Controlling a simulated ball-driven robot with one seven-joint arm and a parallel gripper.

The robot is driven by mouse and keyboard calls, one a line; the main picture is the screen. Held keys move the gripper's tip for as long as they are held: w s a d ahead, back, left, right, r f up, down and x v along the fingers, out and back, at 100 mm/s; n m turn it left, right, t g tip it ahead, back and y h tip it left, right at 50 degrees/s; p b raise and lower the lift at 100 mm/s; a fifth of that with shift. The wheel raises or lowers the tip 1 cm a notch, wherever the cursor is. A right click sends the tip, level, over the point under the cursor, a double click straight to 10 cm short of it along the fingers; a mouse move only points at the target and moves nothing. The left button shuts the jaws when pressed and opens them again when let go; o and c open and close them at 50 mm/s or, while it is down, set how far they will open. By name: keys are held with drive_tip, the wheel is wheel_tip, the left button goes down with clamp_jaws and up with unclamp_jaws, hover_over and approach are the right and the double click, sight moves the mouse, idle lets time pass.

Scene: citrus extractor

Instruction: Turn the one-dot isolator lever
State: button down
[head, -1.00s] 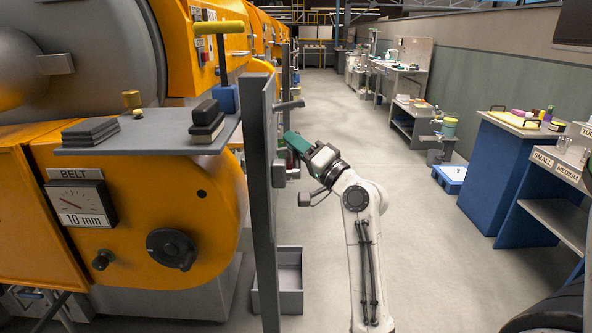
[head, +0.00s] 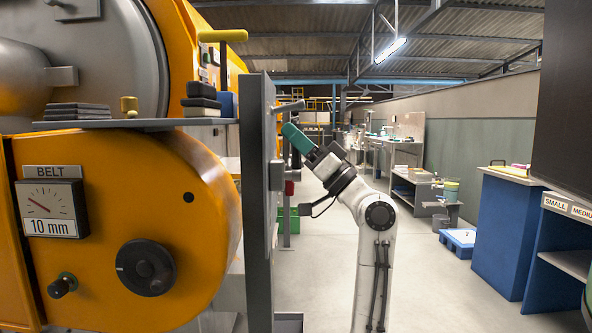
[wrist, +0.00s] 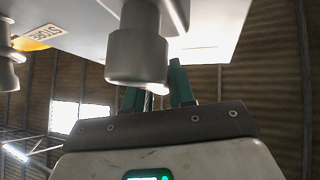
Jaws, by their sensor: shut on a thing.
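My gripper (head: 289,131), with green fingers, is raised against the aisle side of an upright grey panel (head: 256,180), seen nearly edge-on. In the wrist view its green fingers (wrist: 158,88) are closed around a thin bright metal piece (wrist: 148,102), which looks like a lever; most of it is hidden. A grey lever handle (head: 290,106) sticks out of the panel just above the gripper in the head view. A grey cylinder (wrist: 137,45) hangs close in front of the fingers in the wrist view. I cannot see any dot marks.
A red-ended fitting (head: 289,188) and a grey block (head: 276,175) stick out of the panel below my gripper. The orange machine (head: 130,180) with a shelf (head: 130,124) stands left.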

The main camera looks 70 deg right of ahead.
drive_tip(key=shift+s+a+f+n+t+y+b, duration=0.1)
drive_tip(key=shift+a+n+y+b, duration=0.15)
drive_tip(key=shift+n+y+b, duration=0.65)
drive_tip(key=shift+s+a+f+n+t+y+b, duration=0.1)
drive_tip(key=shift+s+a+n+y+b, duration=0.1)
drive_tip(key=shift+n+y+b, duration=0.75)
drive_tip(key=shift+s+a+n+t+y+b, duration=0.1)
drive_tip(key=shift+a+n+y+b, duration=0.15)
drive_tip(key=shift+n+y+b, duration=0.6)
drive_tip(key=shift+a+r+n+y+b, duration=0.2)
drive_tip(key=shift+n+y+b, duration=0.2)
drive_tip(key=shift+n+b, duration=0.35)
drive_tip(key=c, duration=1)
unclamp_jaws()
drive_tip(key=shift+r, duration=0.1)
drive_tip(key=shift+c, duration=0.2)
drive_tip(key=v, duration=1.1)
